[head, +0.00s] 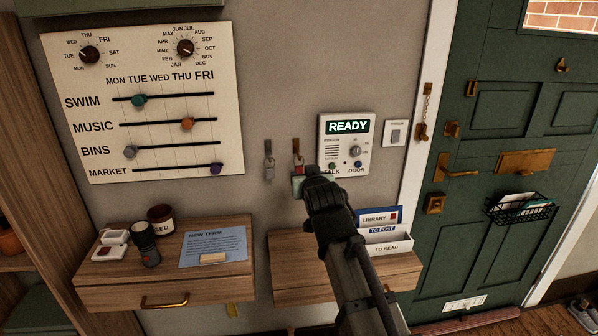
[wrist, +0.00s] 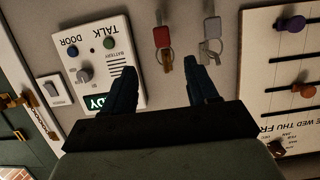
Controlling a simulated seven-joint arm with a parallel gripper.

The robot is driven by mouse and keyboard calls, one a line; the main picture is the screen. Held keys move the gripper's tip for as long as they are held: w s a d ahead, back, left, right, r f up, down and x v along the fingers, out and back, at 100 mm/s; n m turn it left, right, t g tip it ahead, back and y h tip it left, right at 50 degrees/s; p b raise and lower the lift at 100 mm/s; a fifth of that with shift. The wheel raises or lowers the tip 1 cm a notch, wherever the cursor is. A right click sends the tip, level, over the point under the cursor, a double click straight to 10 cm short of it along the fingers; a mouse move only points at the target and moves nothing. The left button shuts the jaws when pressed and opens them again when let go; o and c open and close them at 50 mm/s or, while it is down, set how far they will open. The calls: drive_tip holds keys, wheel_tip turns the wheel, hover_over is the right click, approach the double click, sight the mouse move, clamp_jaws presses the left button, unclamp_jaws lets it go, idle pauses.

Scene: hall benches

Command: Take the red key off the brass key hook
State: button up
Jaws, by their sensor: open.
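The red key (head: 298,170) hangs from the brass key hook (head: 296,146) on the wall, partly hidden behind my gripper (head: 305,184) in the head view. The wrist view is upside down. There the red key (wrist: 162,37) shows beyond my fingertips, with the brass hook (wrist: 166,62) below it in the picture. My gripper (wrist: 162,66) is open and empty. Its two fingers appear on either side of the hook, and I see no contact. The remaining distance to the key cannot be told exactly.
A grey key (head: 269,168) hangs from a dark hook close on the left. The intercom panel (head: 347,143) is close on the right. A shelf (head: 300,290) with a letter holder (head: 388,246) lies below. The slider board (head: 150,100) is farther left.

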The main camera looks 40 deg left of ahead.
sight(299, 166)
drive_tip(key=x, duration=0.8)
drive_tip(key=shift+w+a+f, duration=0.1)
drive_tip(key=shift+w+a, duration=0.05)
drive_tip(key=shift+a, duration=0.05)
drive_tip(key=x, duration=0.4)
drive_tip(key=shift+a+r, duration=0.3)
drive_tip(key=shift+a, duration=0.05)
drive_tip(key=shift+w+a+f, duration=0.2)
drive_tip(key=shift+w+a, duration=0.05)
drive_tip(key=shift+w, duration=0.05)
drive_tip(key=c, duration=1)
drive_tip(key=shift+r, duration=0.2)
